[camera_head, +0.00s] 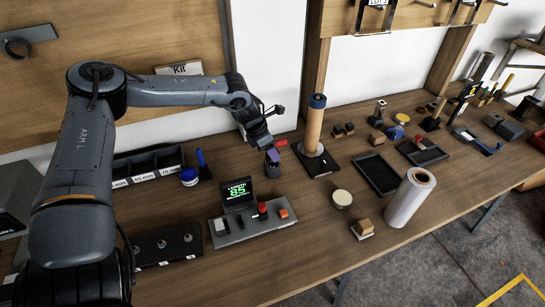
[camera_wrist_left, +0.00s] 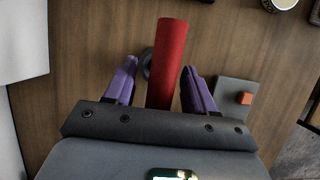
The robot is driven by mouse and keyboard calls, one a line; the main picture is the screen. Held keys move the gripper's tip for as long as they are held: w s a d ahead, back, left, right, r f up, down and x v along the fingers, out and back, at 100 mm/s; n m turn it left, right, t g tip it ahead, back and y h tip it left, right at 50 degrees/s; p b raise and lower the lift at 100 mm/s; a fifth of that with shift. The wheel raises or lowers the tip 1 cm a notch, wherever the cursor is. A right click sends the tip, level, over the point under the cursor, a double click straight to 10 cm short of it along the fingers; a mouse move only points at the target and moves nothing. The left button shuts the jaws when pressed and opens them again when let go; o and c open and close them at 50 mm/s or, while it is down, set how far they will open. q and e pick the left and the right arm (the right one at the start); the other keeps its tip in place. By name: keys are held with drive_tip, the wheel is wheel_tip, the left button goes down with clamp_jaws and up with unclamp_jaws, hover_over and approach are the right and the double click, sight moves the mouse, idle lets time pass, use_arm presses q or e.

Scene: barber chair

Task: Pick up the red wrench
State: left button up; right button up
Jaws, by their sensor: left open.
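The red wrench shows in the left wrist view as a red cylindrical handle (camera_wrist_left: 170,55) pointing up toward the camera. It stands between the two purple fingers of my left gripper (camera_wrist_left: 158,75), with gaps on both sides. In the head view a small red part of it (camera_head: 281,143) shows beside my left gripper (camera_head: 272,155). The gripper is open around the handle, just above a dark round cup (camera_head: 272,170) on the bench. The wrench's lower end is hidden. My right gripper is not in view.
A control panel with a green display (camera_head: 250,222) stands in front of the gripper. A wooden post on a black base (camera_head: 313,130) stands close to its right. A black tray (camera_head: 378,174) lies farther right.

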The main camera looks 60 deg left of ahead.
use_arm(q)
drive_tip(key=shift+c, duration=0.3)
clamp_jaws()
drive_tip(key=shift+r, duration=0.1)
